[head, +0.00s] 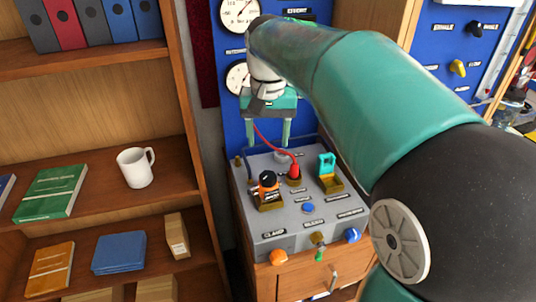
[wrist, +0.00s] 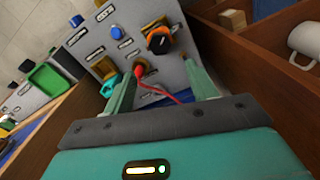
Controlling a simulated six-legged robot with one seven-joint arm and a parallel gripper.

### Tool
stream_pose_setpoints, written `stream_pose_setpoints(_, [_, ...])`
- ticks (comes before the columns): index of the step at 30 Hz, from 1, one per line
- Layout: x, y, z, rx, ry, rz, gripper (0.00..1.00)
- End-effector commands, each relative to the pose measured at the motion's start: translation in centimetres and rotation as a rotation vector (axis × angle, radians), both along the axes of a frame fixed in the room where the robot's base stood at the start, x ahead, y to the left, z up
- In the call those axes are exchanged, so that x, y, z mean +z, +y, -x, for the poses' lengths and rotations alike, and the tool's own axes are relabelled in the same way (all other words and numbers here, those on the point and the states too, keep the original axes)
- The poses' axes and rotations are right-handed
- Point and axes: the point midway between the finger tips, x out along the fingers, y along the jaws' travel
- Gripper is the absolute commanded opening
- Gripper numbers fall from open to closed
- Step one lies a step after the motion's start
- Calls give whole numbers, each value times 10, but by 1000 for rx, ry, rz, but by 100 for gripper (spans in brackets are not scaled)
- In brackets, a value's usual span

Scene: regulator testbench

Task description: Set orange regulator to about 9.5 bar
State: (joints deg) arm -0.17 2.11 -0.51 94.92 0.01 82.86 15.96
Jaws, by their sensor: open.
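The orange regulator (head: 268,185), a black knob with an orange ring, stands at the left of the grey bench panel (head: 262,225). In the wrist view the regulator (wrist: 159,41) is beyond the fingertips. My gripper (head: 268,134) is open and empty above the panel's back part, behind and above the regulator and apart from it. It also shows in the wrist view (wrist: 160,78), fingers spread. A round gauge (head: 239,14) is cut by the top edge; a second gauge (head: 236,77) is partly hidden by my gripper. I cannot read their values.
A red plug (head: 294,172) with a red cable is right of the regulator, near the gripper. A teal valve handle (head: 327,164) and blue button (head: 308,208) share the panel. An orange knob (head: 279,257) and blue knob (head: 352,235) sit in front. Wooden shelves (head: 110,206) stand left.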

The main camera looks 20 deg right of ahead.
Motion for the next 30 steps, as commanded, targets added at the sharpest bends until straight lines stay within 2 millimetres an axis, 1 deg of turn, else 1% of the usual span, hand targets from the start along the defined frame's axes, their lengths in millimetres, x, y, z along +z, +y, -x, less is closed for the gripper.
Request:
stream_pose_setpoints(1, [10,0,0,0,-2,0,57])
stream_pose_setpoints(3, [19,0,0,0,-1,0,57])
stream_pose_setpoints(7, [30,0,0,0,0,0,57])
stream_pose_setpoints(17, [32,0,0,0,0,0,57])
stream_pose_setpoints(20, [32,0,5,6,-9,0,57])
stream_pose_setpoints(23, [31,0,20,24,-46,0,57])
stream_pose_setpoints(26, [27,1,45,57,-105,3,57])
stream_pose_setpoints(30, [12,1,85,114,-202,10,57])
